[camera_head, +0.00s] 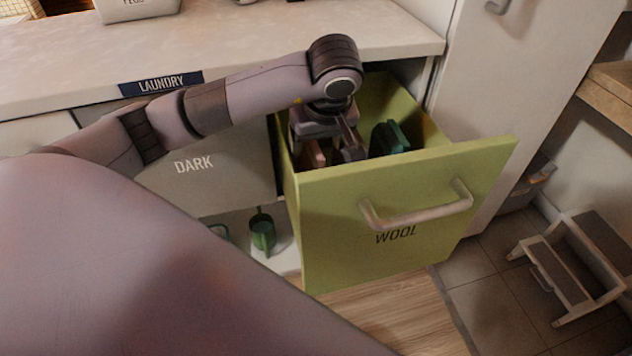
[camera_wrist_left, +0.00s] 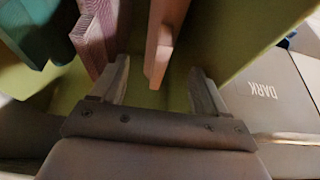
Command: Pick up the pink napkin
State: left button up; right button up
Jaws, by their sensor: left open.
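A salmon-pink folded cloth, which looks like the pink napkin (camera_wrist_left: 160,40), stands inside the open green drawer (camera_head: 400,225) marked WOOL. A sliver of pink (camera_head: 313,155) shows beneath my left gripper in the head view. My left gripper (camera_head: 332,152) reaches down into the drawer, open. In the left wrist view, the fingers of the gripper (camera_wrist_left: 159,78) lie on either side of the pink cloth, with gaps to both. I cannot tell how deep the cloth reaches between them. My right gripper is not in view.
A mauve ribbed cloth (camera_wrist_left: 92,42) stands close beside the left finger. A teal-green cloth (camera_head: 390,138) is farther right in the drawer. The drawer's walls surround the gripper. A grey DARK drawer (camera_head: 220,170) is to the left; a step stool (camera_head: 575,265) stands at the right.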

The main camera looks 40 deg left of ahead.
pick_arm(q)
jog(key=b+x, duration=0.1)
jog(key=x, duration=0.6)
jog(key=shift+a, duration=0.1)
jog(key=c, duration=1.4)
